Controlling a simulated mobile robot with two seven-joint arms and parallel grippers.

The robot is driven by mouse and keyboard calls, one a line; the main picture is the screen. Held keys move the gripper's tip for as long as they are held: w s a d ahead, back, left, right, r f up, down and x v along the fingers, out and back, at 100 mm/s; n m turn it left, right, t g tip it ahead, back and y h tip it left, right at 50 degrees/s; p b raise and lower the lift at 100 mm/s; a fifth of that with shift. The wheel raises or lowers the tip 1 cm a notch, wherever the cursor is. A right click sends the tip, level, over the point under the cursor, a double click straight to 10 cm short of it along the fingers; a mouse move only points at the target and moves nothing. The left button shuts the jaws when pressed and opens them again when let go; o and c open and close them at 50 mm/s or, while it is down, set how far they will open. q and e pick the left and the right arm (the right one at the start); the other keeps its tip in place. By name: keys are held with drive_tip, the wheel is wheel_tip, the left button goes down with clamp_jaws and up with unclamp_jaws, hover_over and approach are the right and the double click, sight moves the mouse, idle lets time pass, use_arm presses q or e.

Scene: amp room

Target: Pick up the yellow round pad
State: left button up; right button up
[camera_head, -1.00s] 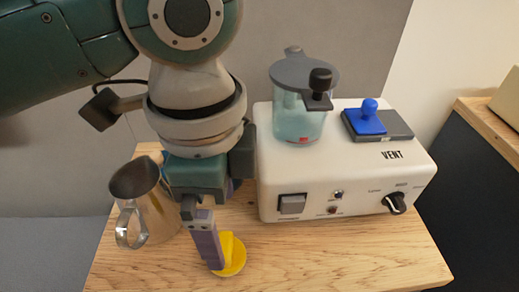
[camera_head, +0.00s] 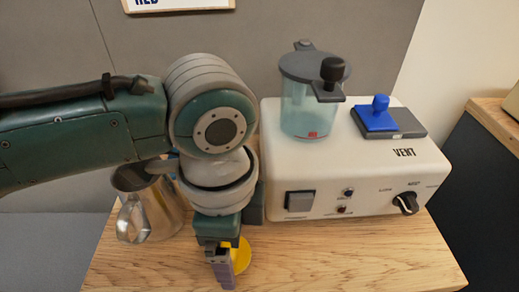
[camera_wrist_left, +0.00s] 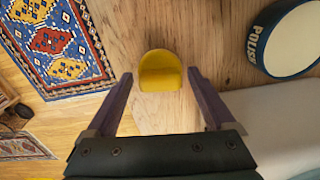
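The yellow round pad (camera_head: 242,256) lies on the wooden table near its front, partly hidden behind my left gripper in the head view. In the left wrist view the yellow pad (camera_wrist_left: 160,70) sits centred between the fingertips, with a gap on each side. My left gripper (camera_head: 222,278) points down beside the pad; in the wrist view its two purple fingers (camera_wrist_left: 160,76) are spread wide with nothing held. I cannot tell how high the fingertips are above the table. My right gripper is not in view.
A metal pitcher (camera_head: 147,208) stands left of my left gripper. A white device (camera_head: 350,175) marked VENT, with a clear jar (camera_head: 305,105) and a blue-handled piece (camera_head: 377,115), stands behind to the right. A round POLISH tin (camera_wrist_left: 290,40) shows in the wrist view. The front right tabletop (camera_head: 350,262) is clear.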

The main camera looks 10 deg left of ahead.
use_arm(q)
drive_tip(key=c, duration=1.2)
drive_tip(key=shift+r, duration=0.1)
